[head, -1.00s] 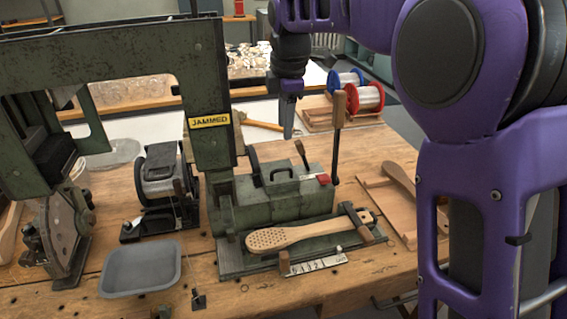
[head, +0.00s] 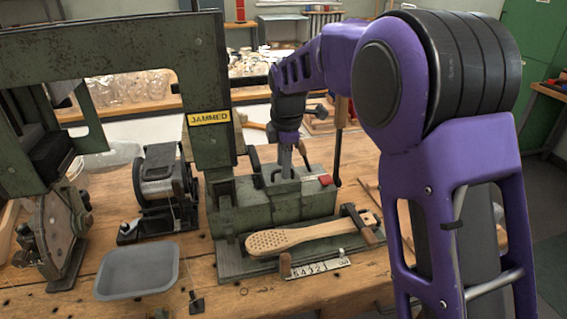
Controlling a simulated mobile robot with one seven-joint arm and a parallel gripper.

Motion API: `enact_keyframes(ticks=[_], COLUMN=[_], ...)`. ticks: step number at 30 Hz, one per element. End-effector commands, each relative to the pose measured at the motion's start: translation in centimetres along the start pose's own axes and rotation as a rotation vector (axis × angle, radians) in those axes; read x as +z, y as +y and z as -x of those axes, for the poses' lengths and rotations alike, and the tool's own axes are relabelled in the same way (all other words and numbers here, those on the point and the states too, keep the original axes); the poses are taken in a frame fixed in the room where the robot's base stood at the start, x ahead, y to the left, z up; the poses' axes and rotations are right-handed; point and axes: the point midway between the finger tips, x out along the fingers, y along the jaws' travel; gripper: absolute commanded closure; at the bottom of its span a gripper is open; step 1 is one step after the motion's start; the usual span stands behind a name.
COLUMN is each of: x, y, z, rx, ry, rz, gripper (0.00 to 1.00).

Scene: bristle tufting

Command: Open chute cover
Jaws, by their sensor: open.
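The green metal housing (head: 250,208) stands on the bench at the foot of the machine. Its lid with a raised handle (head: 268,178), which looks like the chute cover, lies shut on top. My gripper (head: 286,172) points down at this handle from above, jaws open. Its fingertips overlap the handle in the picture. I cannot tell whether they touch it or straddle it. My gripper hides part of the handle and the lid's back edge.
A lever (head: 338,140) and a red part (head: 325,181) stand close to the right of my gripper. The machine's column with a JAMMED label (head: 209,118) rises at left. A wooden brush body (head: 300,235) lies in front. A grey tray (head: 138,272) sits front left.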

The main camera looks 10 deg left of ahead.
Motion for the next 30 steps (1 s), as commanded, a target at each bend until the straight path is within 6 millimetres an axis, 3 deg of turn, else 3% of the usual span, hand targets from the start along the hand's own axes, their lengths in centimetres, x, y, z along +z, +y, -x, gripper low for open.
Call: enact_keyframes(ticks=[2,9,30], x=[-0.01,-0.01,-0.01], y=[0.0,0.0,0.0], z=[0.02,0.04,0.06], rx=[0.0,0.0,0.0], ry=[0.0,0.0,0.0], rz=[0.0,0.0,0.0], gripper=[0.6,1.0,1.0])
